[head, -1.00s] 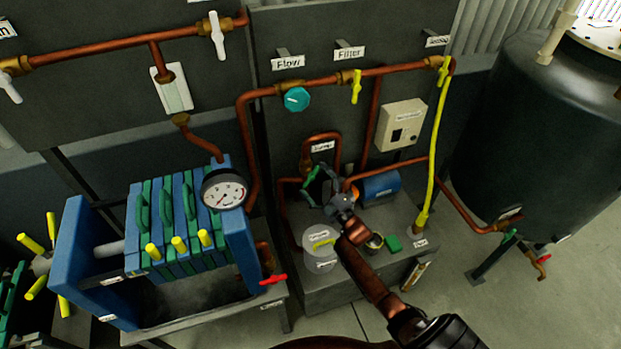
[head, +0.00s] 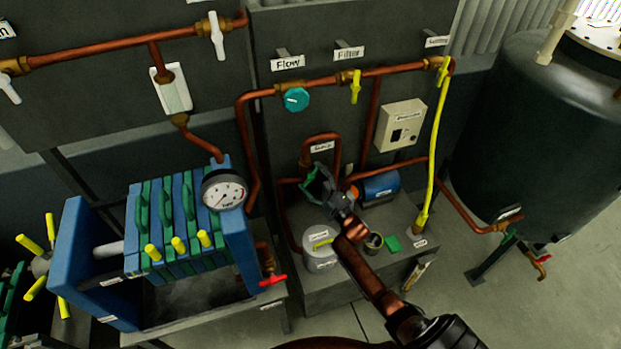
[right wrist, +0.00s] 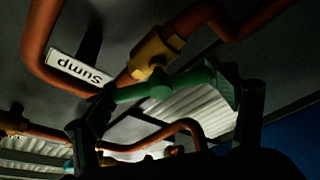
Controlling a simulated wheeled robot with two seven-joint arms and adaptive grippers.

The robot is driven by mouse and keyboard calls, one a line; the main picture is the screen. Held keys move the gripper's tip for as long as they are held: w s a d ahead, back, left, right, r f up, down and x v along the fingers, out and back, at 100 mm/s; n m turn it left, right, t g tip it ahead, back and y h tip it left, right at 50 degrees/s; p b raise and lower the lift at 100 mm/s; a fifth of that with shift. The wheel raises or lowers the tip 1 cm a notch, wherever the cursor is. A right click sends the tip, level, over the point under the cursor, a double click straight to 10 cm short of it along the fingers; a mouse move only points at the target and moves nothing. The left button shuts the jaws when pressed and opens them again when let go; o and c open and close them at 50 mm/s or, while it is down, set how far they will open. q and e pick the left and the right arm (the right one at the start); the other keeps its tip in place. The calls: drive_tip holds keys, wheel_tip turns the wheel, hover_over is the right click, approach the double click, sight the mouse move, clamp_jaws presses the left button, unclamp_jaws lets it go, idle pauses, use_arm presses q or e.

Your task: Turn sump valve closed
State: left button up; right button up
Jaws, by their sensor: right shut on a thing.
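The sump valve has a green handle (head: 310,178) on a brass body below a looped copper pipe, under the label "Sump" (head: 321,147). In the right wrist view the green handle (right wrist: 165,86) runs across between my fingers, and the brass body (right wrist: 156,54) sits just above it. The label (right wrist: 80,70) shows upside down at left. My right gripper (head: 322,186) is at the handle and shut on it. The gripper hides part of the handle and valve in the head view. My left gripper is not in view.
A blue motor (head: 381,187) sits just right of my gripper. Copper pipes surround the valve closely. A yellow hose (head: 434,150) hangs at right, before a large dark tank (head: 530,130).

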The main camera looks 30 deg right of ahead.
drive_tip(key=shift+m, duration=0.3)
drive_tip(key=shift+f+m+t+h+b, duration=0.1)
drive_tip(key=shift+m+t+h+b, duration=0.4)
drive_tip(key=shift+m, duration=0.6)
drive_tip(key=m, duration=0.1)
drive_tip(key=m+h, duration=0.1)
drive_tip(key=m, duration=0.1)
drive_tip(key=shift+a+m+t+h, duration=0.1)
drive_tip(key=shift+m+t+h, duration=0.2)
drive_tip(key=m+h, duration=0.2)
drive_tip(key=m, duration=0.2)
drive_tip(key=shift+m, duration=0.4)
drive_tip(key=shift+m+h+p, duration=0.4)
drive_tip(key=shift+m+h, duration=0.9)
drive_tip(key=shift+m, duration=1.2)
drive_tip(key=o, duration=1.2)
drive_tip(key=shift+c, duration=0.2)
